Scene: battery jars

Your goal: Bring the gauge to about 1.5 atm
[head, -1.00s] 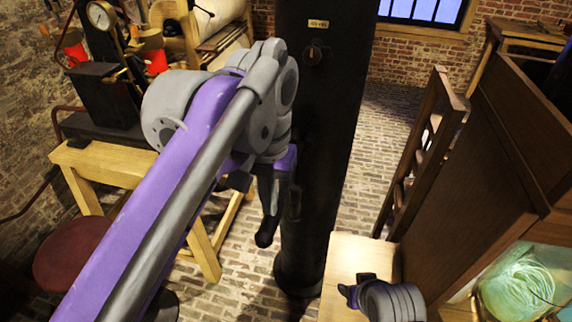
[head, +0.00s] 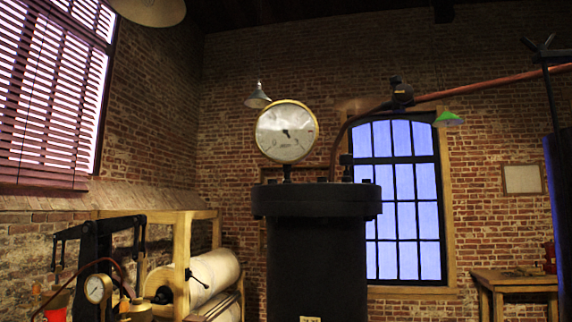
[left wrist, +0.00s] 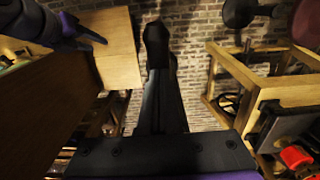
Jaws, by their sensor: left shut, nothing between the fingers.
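A large round gauge (head: 287,132) with a brass rim and white face stands on top of a black column (head: 318,250) in the head view. Its dark needle points up and left of centre; the figures are too small to read. A small label plate (head: 310,319) on the column is cut by the bottom edge, and the column below it is out of view.
A smaller brass gauge (head: 97,289) sits on a machine at the head view's lower left, beside a large pale roll (head: 212,275). A wooden table (head: 515,281) stands at the right. In the left wrist view, a wooden frame (left wrist: 235,75) lies to the right of my gripper.

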